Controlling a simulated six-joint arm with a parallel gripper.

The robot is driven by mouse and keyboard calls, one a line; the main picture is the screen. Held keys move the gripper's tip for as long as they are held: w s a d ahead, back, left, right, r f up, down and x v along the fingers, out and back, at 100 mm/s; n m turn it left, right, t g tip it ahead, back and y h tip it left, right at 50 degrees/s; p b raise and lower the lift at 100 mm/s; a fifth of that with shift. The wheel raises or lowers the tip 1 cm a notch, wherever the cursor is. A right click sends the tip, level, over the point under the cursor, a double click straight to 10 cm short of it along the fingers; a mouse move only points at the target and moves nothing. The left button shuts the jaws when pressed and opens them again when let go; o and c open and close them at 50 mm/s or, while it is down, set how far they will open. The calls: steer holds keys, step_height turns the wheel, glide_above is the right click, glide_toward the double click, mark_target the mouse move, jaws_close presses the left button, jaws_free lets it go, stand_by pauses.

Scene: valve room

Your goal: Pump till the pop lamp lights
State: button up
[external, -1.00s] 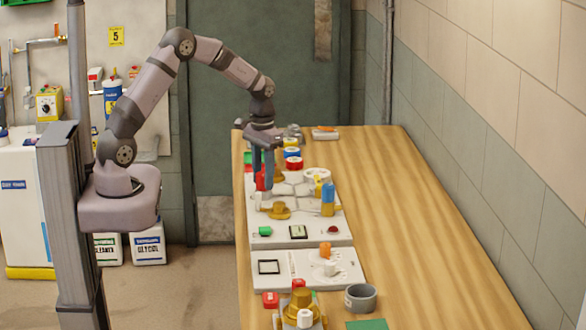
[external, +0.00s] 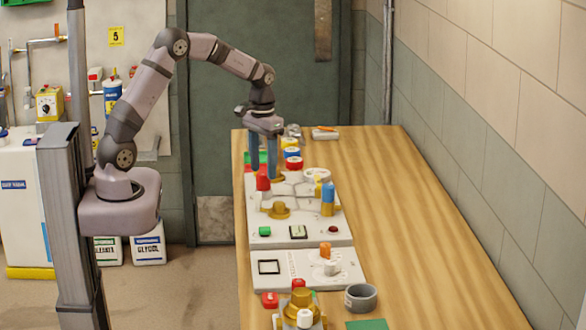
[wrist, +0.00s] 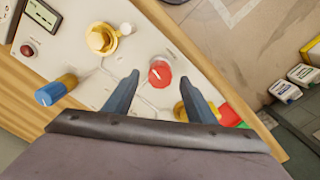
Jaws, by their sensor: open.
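My gripper (external: 264,172) is open, pointing down over the far left part of a white panel (external: 310,237). In the wrist view, a red knob (wrist: 160,72) with a white pointer line shows between the two fingertips (wrist: 160,78), with a gap on each side. The red knob (external: 263,180) stands near the panel's left edge. A small dark red dome (external: 333,230), which looks like an unlit lamp, sits on the panel's near right; it also shows in the wrist view (wrist: 27,50). I cannot tell which part is the pump.
The panel also bears a brass knob (external: 279,210), a blue handle (external: 328,199), a green button (external: 265,231) and a small display (external: 298,231). The table's right side (external: 430,230) is clear.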

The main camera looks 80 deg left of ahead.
mark_target(263, 173)
steer(key=shift+r+b, duration=0.35)
steer(key=shift+r, duration=1.6)
steer(key=shift+d+r+p, duration=0.1)
steer(key=shift+r+p, duration=0.5)
steer(key=shift+p, duration=0.3)
steer(key=shift+s+f+n, duration=0.15)
steer(key=shift+f+n, duration=0.1)
steer(key=shift+n, duration=0.15)
steer(key=shift+d+f+n, duration=0.1)
steer(key=shift+f+n, duration=0.05)
steer(key=shift+n, duration=0.55)
steer(key=n, duration=0.5)
steer(key=shift+f, duration=0.1)
steer(key=shift+f, duration=0.1)
steer(key=shift+f+p, duration=1.05)
steer(key=shift+f, duration=2.5)
